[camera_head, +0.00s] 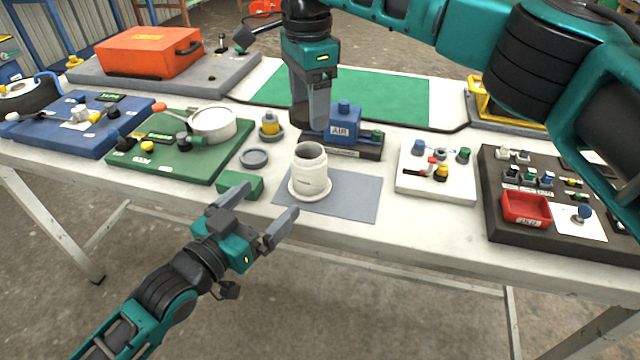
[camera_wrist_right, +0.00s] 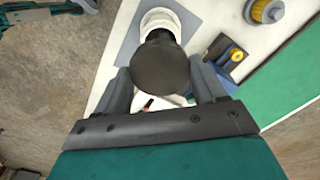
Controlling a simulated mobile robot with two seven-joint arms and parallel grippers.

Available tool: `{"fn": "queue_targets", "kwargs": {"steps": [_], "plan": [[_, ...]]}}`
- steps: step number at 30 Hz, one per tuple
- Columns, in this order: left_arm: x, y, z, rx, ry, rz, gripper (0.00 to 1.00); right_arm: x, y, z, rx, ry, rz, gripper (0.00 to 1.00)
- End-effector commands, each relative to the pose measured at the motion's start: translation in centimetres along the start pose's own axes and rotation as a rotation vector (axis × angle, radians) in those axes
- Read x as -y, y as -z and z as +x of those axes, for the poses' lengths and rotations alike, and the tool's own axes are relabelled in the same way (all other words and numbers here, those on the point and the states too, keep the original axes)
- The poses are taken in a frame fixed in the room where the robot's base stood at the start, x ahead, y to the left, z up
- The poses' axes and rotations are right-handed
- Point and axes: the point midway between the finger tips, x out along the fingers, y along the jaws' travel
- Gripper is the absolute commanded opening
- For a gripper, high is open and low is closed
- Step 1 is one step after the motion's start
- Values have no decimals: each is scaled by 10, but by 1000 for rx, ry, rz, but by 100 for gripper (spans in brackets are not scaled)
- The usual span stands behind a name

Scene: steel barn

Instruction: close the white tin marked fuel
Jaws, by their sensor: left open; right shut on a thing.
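The white tin (camera_head: 311,173) stands upright on a grey mat, its round mouth open at the top. Its marking is too small to read. It also shows at the top of the right wrist view (camera_wrist_right: 158,22). My right gripper (camera_head: 312,115) is above the tin, shut on a dark round cap (camera_wrist_right: 161,68).
A blue AIR block (camera_head: 343,121) stands just behind the tin. A grey round piece (camera_head: 254,158) and a green block (camera_head: 240,184) lie left of the grey mat (camera_head: 352,196). A white switch board (camera_head: 436,178) is to the right.

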Motion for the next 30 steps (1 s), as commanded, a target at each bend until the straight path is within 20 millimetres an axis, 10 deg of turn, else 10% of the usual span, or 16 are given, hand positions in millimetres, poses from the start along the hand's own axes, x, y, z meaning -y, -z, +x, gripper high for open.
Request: {"fn": "queue_targets", "kwargs": {"steps": [19, 30], "plan": [[0, 4, 9, -13, -11, 3, 98, 5, -3, -4, 0, 0, -68, 41], [-1, 5, 73, -14, -12, 3, 98, 5, -4, -4, 0, 0, -68, 41]]}}
